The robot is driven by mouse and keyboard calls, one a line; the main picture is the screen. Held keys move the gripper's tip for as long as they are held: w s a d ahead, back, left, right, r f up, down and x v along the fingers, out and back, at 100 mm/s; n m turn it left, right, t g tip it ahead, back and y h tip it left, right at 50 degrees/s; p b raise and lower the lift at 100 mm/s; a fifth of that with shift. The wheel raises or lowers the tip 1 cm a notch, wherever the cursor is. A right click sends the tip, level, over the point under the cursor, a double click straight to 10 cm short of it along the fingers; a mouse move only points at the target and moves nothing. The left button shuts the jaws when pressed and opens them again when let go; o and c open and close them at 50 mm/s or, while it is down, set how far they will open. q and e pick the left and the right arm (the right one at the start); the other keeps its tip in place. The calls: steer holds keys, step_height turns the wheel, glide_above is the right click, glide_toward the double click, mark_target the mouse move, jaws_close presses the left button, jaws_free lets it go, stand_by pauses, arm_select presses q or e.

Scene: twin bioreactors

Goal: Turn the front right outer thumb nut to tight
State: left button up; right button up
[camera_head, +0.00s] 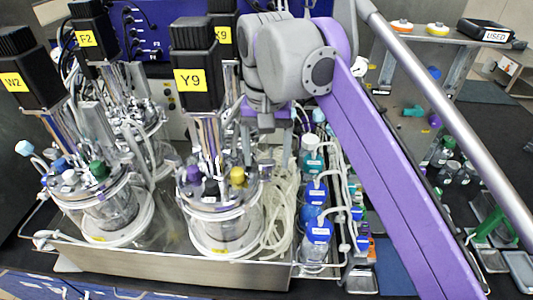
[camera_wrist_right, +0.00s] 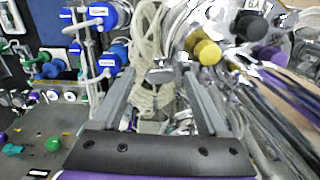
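The front right bioreactor (camera_head: 222,222) stands on a metal tray, with a black motor (camera_head: 194,62) labelled Y9 above it. Its head plate carries purple, black and yellow (camera_head: 237,176) caps. The yellow cap (camera_wrist_right: 207,52) and a purple cap (camera_wrist_right: 270,55) also show at the upper right of the right wrist view. The outer thumb nut is too small to pick out, and its setting cannot be read. My right gripper (camera_head: 268,122) is beside the Y9 column, to its right. In the right wrist view its fingers (camera_wrist_right: 160,85) are apart and empty, with pale tubing beyond. My left gripper is out of view.
Coiled tubing (camera_head: 284,215) hangs right of the vessel. Blue-capped bottles (camera_head: 317,232) stand further right, linked by tubes. Another bioreactor (camera_head: 105,208) stands left, and more stand behind. A shelf with a bin labelled USED (camera_head: 484,31) is at upper right.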

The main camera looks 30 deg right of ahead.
mark_target(266, 162)
step_height(266, 162, up, 11)
stand_by(0.7)
steer(key=shift+f, duration=0.1)
stand_by(0.4)
